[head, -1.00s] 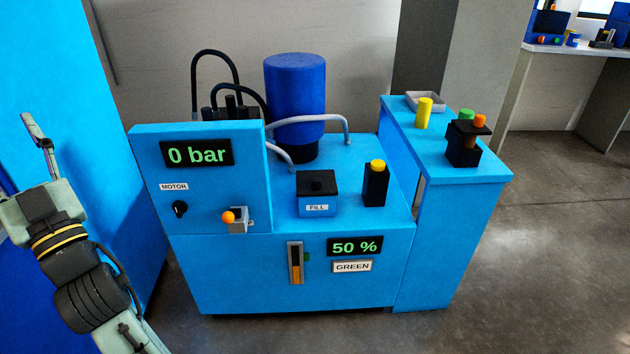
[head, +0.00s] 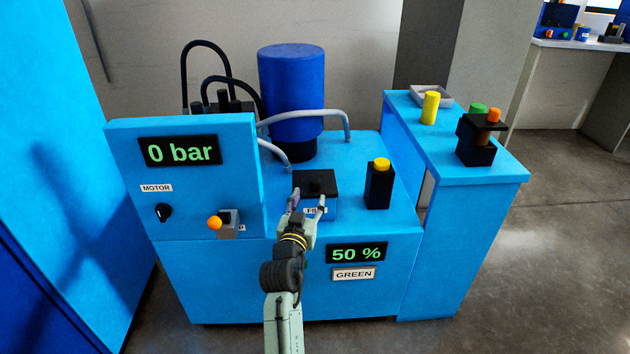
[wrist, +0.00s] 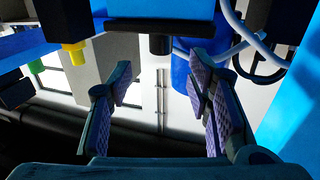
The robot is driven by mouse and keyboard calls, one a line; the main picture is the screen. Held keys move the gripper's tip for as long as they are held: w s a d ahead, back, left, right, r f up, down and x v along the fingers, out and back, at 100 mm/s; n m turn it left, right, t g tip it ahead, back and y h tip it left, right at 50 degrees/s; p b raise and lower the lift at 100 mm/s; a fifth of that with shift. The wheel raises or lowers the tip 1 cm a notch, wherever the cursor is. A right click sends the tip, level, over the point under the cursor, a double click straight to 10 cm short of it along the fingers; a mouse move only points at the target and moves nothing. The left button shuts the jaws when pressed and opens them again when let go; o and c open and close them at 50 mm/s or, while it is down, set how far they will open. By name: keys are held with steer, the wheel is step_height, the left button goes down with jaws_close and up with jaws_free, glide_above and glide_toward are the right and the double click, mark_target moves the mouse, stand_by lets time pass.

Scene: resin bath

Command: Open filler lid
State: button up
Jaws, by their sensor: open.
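The filler lid (head: 328,181) is a flat black square with a small black knob on top. It lies shut on the blue filler box labelled FILL on the machine's top. In the wrist view the picture looks upside down, with the lid (wrist: 188,27) as a dark bar and its knob (wrist: 160,45) hanging below it. My gripper (head: 308,196) is at the front of the filler box and hides part of its label. In the wrist view its fingers (wrist: 168,95) are spread with nothing between them, and the knob shows beyond them, between the fingers.
A black post with a yellow cap (head: 380,183) stands right of the filler. A grey pipe (head: 305,119) and the blue cylinder (head: 291,95) are behind. The control panel (head: 185,190) rises at the left.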

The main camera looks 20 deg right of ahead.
mark_target(314, 185)
steer(key=p+x, duration=0.1)
steer(key=x, duration=0.8)
steer(key=shift+r, duration=0.1)
steer(key=shift+c, duration=0.2)
jaws_close()
stand_by(0.4)
